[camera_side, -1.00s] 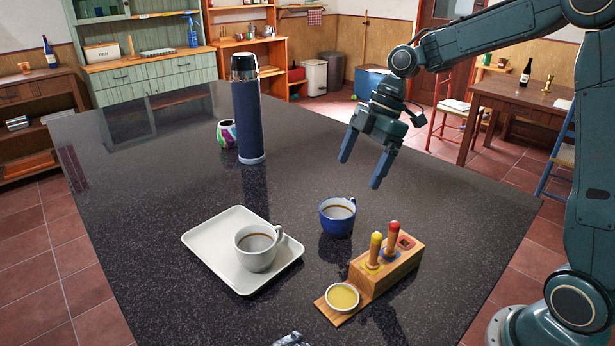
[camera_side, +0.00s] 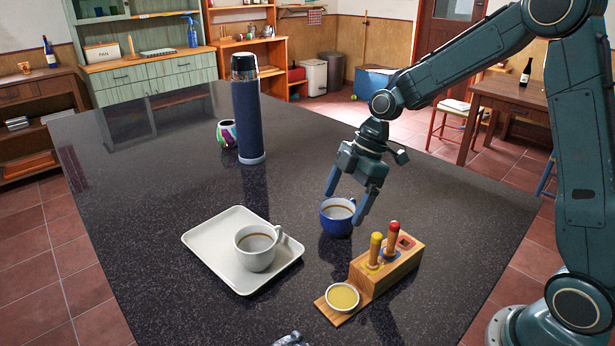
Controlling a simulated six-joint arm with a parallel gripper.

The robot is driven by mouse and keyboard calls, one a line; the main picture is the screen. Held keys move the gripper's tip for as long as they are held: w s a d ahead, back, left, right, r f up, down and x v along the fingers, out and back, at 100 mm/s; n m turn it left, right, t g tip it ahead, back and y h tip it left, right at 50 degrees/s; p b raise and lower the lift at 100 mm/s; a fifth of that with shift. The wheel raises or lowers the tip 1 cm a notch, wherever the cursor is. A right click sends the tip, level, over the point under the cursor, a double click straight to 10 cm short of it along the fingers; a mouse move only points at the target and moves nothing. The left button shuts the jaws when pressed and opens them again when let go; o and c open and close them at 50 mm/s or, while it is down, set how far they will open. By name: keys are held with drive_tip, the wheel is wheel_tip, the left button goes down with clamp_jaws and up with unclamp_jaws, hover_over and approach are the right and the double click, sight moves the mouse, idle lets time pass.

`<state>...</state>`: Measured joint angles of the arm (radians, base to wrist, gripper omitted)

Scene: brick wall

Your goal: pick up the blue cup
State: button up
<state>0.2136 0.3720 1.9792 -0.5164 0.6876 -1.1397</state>
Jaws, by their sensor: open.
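The blue cup (camera_side: 336,222) stands upright on the dark speckled table, with brown liquid showing inside. My gripper (camera_side: 346,207) is open, its fingers pointing down at the cup. The left fingertip shows above the cup's back rim and the right finger overlaps the cup's right side, where it hides the handle area. I cannot tell whether either finger touches the cup.
A white tray (camera_side: 205,243) with a white cup (camera_side: 256,252) is left of the blue cup. A wooden block (camera_side: 390,275) with pegs and a small yellow-filled bowl (camera_side: 342,298) is in front right. A tall blue flask (camera_side: 249,115) and patterned cup (camera_side: 227,134) stand behind.

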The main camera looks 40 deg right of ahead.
sight(337, 217)
drive_tip(key=shift+x, duration=2.4)
drive_tip(key=shift+r, duration=0.1)
drive_tip(key=c, duration=1.1)
